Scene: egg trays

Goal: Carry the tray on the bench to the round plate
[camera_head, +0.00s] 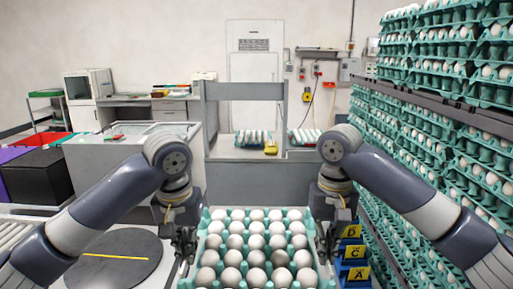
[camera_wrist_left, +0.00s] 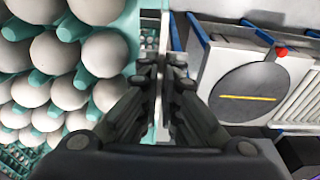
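A teal egg tray (camera_head: 203,262) full of white eggs lies on the bench at the bottom middle of the head view. Its side edge also shows at the left of the left wrist view (camera_wrist_left: 134,40). The round plate (camera_head: 112,262), a dark grey disc with a yellow line, lies to the left of the tray; it also shows in the left wrist view (camera_wrist_left: 250,110). My left gripper (camera_head: 184,246) is beside the tray's left edge, its fingers slightly apart with a narrow empty gap between them (camera_wrist_left: 161,75). My right gripper (camera_head: 328,244) is at the tray's right edge, its fingers apart.
Tall stacks of egg trays (camera_head: 440,130) fill the right side. Blue holders with yellow lettered labels (camera_head: 354,252) stand right of the tray. A grey frame (camera_head: 243,92) stands behind it. A roller conveyor (camera_head: 14,232) lies left of the plate. The plate is bare.

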